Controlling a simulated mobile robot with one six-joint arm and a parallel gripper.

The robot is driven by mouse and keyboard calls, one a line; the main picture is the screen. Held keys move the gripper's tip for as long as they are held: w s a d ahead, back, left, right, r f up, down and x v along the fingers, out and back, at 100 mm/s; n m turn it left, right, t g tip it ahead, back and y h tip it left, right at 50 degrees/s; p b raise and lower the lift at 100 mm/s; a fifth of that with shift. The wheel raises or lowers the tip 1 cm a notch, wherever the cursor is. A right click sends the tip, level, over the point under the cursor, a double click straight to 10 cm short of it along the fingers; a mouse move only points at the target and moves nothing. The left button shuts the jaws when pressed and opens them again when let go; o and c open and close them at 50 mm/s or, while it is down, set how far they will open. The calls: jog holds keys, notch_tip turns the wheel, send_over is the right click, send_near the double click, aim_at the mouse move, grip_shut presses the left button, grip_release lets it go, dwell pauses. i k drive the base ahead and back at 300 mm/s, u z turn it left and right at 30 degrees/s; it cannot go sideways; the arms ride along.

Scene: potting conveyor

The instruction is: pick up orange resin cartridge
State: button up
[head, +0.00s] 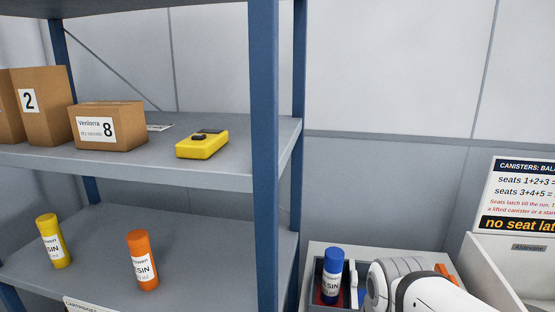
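The orange resin cartridge (141,261) stands upright on the lower visible shelf (190,262) of a rack at the left. It has an orange cap and a white label with the word RESIN partly readable. A yellow resin cartridge (54,242) stands to its left on the same shelf, apart from it. A blue resin cartridge (332,275) stands in a dark tray on a grey surface right of the rack. Part of my white arm shows at the bottom right, beside that tray. My gripper's fingers are not visible.
A blue rack post (263,150) stands between the orange cartridge and my arm. The upper shelf (270,135) holds cardboard boxes (108,127) and a yellow device (203,144). A sign (520,195) and a white bin (510,265) are at the right.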

aim_at(138, 240)
jog(key=z, duration=0.15)
jog(key=k, duration=0.3)
jog(key=u, duration=1.35)
jog(key=k, duration=0.5)
jog(key=u, duration=0.55)
jog(key=i, duration=1.55)
jog(key=u, duration=0.35)
